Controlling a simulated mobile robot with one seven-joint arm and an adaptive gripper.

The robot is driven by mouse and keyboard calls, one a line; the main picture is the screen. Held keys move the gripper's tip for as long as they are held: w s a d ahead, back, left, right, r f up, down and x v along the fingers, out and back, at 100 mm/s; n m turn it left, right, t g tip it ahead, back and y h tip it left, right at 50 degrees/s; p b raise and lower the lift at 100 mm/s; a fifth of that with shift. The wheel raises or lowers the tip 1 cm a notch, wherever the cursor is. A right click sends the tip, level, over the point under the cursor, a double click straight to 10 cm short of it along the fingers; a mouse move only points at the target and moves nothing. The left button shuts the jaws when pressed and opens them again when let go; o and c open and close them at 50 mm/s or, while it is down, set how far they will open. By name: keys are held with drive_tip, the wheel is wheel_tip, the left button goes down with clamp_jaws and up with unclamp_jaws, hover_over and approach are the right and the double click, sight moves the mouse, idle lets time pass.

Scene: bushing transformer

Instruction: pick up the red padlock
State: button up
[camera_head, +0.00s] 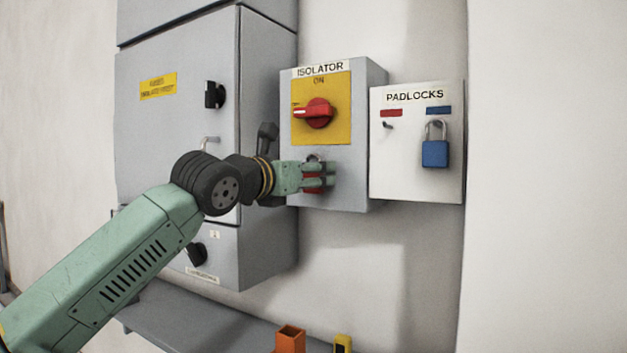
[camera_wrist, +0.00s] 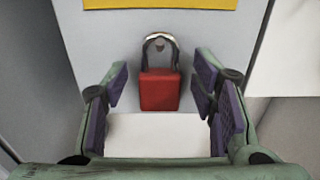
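The red padlock (camera_wrist: 160,91) hangs by its silver shackle on the front of the grey isolator box, below the yellow plate. In the head view it shows only in part (camera_head: 312,184), behind my gripper's fingers. My gripper (camera_head: 328,174) is in front of the lower part of the isolator box. In the wrist view its purple-padded fingers (camera_wrist: 162,100) are spread wide, one on each side of the padlock, with clear gaps between pads and padlock. The gripper is open and holds nothing.
The isolator box (camera_head: 352,90) carries a red rotary handle (camera_head: 316,113). A white PADLOCKS board (camera_head: 416,180) to the right holds a blue padlock (camera_head: 435,153) and an empty peg under a red label. A grey cabinet (camera_head: 170,130) stands left. An orange object (camera_head: 290,339) sits below.

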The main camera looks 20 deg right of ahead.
drive_tip(key=c, duration=1.1)
drive_tip(key=shift+r, duration=0.15)
drive_tip(key=r+b+v, duration=0.2)
drive_tip(key=b+v, duration=0.2)
drive_tip(key=v, duration=1.4)
drive_tip(key=shift+r, duration=0.25)
drive_tip(key=shift+a, duration=0.1)
drive_tip(key=v, duration=0.7)
idle(0.3)
